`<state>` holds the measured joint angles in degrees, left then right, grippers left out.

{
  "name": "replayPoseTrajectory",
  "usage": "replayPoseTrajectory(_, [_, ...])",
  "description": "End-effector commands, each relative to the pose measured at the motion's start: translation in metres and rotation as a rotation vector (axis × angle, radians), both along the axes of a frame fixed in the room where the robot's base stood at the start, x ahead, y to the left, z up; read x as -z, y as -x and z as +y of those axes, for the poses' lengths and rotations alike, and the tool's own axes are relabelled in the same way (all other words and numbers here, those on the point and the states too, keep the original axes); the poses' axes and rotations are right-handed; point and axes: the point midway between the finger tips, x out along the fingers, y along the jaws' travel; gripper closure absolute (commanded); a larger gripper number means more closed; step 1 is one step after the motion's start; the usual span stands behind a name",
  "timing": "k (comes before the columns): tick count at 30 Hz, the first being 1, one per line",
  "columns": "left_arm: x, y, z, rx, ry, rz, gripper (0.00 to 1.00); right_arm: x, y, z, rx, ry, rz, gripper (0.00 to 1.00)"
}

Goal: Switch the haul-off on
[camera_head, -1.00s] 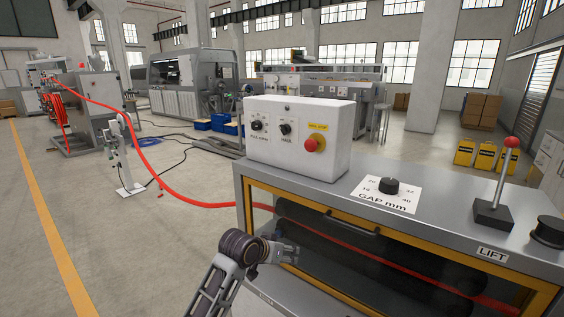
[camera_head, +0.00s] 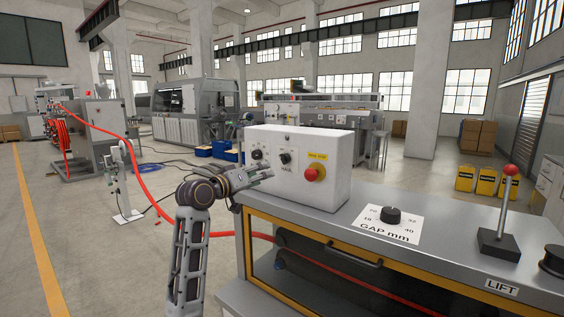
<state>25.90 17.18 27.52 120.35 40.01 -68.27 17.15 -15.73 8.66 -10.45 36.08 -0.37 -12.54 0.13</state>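The haul-off (camera_head: 340,252) is a grey cabinet with a yellow-framed window, and a red conduit runs through it. A white control box (camera_head: 328,149) stands on its top. The box carries a black knob (camera_head: 257,155) at left, a second black knob labelled HAUL (camera_head: 286,158), and a red stop button (camera_head: 314,174) on a yellow plate. My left gripper (camera_head: 266,174) is in front of the box's lower left face, just below the two knobs. My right gripper is not in view.
A GAP mm dial (camera_head: 391,215) and a red-topped LIFT lever (camera_head: 507,205) are on the cabinet top, right of the box. The red conduit (camera_head: 149,190) comes in from the back left. The floor at left is open.

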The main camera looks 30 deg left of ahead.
Motion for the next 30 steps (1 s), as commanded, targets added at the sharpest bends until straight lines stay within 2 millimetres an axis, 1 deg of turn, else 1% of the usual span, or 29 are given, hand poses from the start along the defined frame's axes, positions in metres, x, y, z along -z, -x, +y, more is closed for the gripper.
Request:
replayPoseTrajectory(1, [-0.009, 0.001, 0.004, -0.001, 0.010, -0.018, 0.47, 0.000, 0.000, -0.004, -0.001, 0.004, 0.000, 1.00])
replayPoseTrajectory(5, [-0.018, 0.002, 0.009, -0.003, 0.025, -0.039, 0.47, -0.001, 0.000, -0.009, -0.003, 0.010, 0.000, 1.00])
replayPoseTrajectory(11, [-0.019, 0.002, 0.009, -0.003, 0.026, -0.040, 0.47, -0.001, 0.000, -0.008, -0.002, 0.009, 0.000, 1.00])
replayPoseTrajectory(19, [-0.018, 0.000, 0.008, -0.002, 0.026, -0.039, 0.47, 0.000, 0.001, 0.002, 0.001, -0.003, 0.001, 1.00])
replayPoseTrajectory(25, [-0.018, -0.012, 0.007, -0.002, 0.028, -0.038, 0.47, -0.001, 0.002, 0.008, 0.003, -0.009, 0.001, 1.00])
replayPoseTrajectory(30, [-0.019, -0.030, 0.006, -0.002, 0.027, -0.038, 0.47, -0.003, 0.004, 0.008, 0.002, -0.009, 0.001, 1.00])
